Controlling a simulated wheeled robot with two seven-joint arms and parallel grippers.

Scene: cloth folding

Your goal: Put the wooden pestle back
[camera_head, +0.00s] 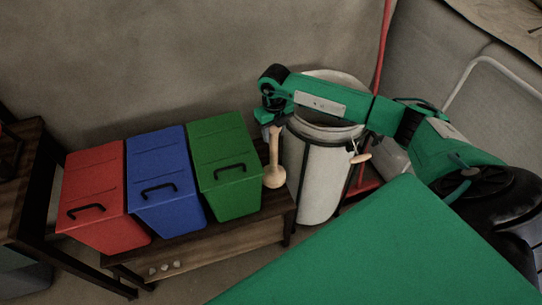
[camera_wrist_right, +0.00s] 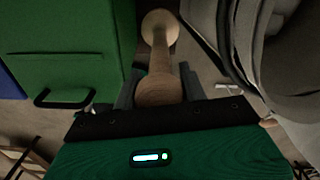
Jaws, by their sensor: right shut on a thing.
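The wooden pestle (camera_head: 273,163) hangs upright in the head view, its rounded wider end down, between the green bin and the white hamper. My right gripper (camera_head: 270,126) is shut on its upper end. In the right wrist view the pestle (camera_wrist_right: 161,60) runs away from the camera between the two dark fingers of the gripper (camera_wrist_right: 160,90). The lower end is close to the right edge of the wooden bench (camera_head: 279,206); I cannot tell whether it touches the bench. My left gripper is not in view.
A red bin (camera_head: 93,190), a blue bin (camera_head: 160,180) and a green bin (camera_head: 224,165) stand in a row on the bench, close left of the pestle. The white hamper (camera_head: 313,175) stands close on the right. A red pole (camera_head: 381,45) rises behind it.

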